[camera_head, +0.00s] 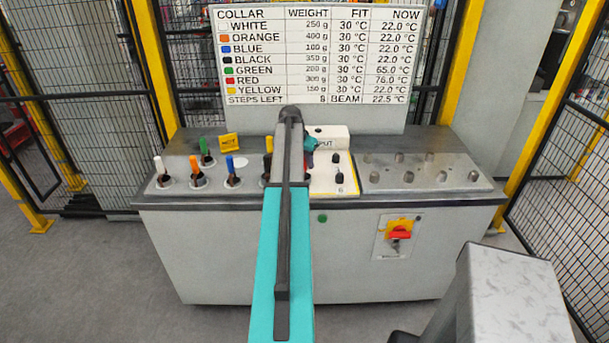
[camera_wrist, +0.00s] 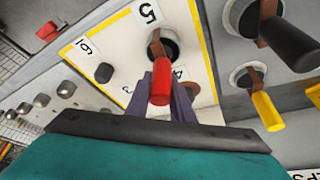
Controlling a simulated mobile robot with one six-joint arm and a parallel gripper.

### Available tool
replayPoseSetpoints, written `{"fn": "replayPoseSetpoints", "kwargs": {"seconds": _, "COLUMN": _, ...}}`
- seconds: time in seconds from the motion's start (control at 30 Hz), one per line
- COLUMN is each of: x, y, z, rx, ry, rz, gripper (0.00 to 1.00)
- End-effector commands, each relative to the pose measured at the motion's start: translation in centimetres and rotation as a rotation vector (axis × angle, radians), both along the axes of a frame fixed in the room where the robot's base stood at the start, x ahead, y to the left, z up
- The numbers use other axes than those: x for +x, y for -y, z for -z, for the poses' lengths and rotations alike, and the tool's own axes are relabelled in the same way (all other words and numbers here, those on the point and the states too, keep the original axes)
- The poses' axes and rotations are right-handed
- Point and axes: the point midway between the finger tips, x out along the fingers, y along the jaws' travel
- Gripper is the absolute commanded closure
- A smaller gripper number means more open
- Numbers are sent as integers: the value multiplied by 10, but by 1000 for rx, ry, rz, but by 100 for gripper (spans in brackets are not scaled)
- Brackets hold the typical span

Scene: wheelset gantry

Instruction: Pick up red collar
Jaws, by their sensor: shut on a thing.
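The red collar (camera_wrist: 160,85) shows in the wrist view as a red handle with a brown stem, in front of a dark round hole beside the label 5. My gripper (camera_wrist: 172,92) has its purple-grey fingers closed around the handle. I cannot tell whether the stem is still seated in the hole. The board (camera_head: 308,57) lists red at 300 g, fit 30 °C, now 76.0 °C.
White (camera_head: 158,165), orange (camera_head: 195,165), green (camera_head: 204,147) and blue (camera_head: 230,163) collars stand on the bench's left. Black (camera_wrist: 290,42) and yellow (camera_wrist: 268,110) handles are close to my gripper. A yellow HOT sign (camera_head: 229,142) stands behind. Metal knobs (camera_head: 428,168) line the right side.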

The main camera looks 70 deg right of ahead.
Motion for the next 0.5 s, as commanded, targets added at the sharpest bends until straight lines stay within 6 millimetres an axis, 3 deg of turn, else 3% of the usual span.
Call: {"fn": "replayPoseSetpoints", "kwargs": {"seconds": 0.5, "x": 3, "y": -1, "z": -2, "rx": 3, "ry": 4, "rz": -2, "gripper": 100}}
